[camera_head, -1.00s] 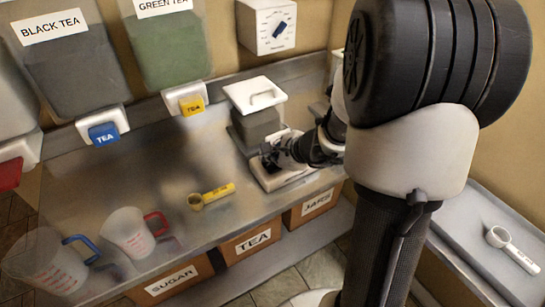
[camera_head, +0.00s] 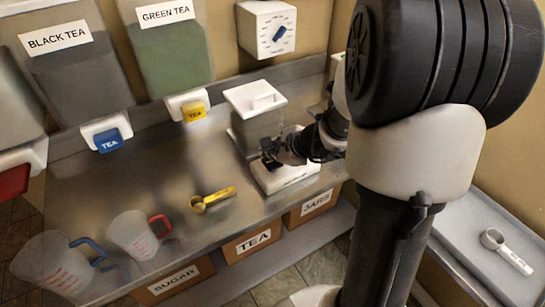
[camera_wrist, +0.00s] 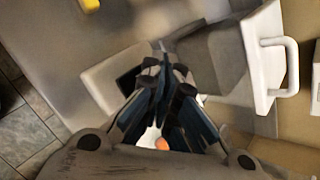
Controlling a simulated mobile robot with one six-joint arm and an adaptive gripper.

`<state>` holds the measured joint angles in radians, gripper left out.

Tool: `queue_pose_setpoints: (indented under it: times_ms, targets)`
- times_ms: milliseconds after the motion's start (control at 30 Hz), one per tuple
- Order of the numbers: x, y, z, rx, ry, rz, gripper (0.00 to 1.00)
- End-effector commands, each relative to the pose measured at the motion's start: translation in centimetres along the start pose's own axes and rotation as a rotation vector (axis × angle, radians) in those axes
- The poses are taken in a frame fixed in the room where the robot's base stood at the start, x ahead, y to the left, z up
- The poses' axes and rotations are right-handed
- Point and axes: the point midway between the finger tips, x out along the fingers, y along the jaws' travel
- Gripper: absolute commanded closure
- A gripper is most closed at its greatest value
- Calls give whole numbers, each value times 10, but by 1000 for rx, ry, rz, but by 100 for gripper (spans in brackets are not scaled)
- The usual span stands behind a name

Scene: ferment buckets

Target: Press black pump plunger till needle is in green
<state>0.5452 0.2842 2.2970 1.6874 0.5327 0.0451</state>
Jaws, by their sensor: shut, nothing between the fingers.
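A white-based device (camera_head: 289,180) stands on the steel counter; beside it is a grey see-through container (camera_head: 257,130) with a white handled lid (camera_head: 254,97). My gripper (camera_head: 271,160) is low over the device's white base, its fingers shut with nothing between them. In the wrist view my fingers (camera_wrist: 165,68) point at the device (camera_wrist: 110,78), with the container's white lid (camera_wrist: 262,58) to the right. A dark patch lies behind the fingers. I cannot make out the black plunger or the needle and its green zone; my gripper hides much of the device top.
A yellow scoop (camera_head: 212,199) lies left of the device. Clear measuring jugs with a red handle (camera_head: 134,237) and a blue handle (camera_head: 58,265) stand further left. Tea dispensers (camera_head: 168,48) line the wall. A white dial box (camera_head: 267,28) hangs behind.

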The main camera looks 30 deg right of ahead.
Motion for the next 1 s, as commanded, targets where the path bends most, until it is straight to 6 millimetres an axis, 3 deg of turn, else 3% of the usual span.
queue_pose_setpoints:
  times_ms: [467, 1000]
  targets:
    - [-5, -4, 4, -1, -1, -2, 100]
    - [-39, -29, 29, -2, -1, -2, 100]
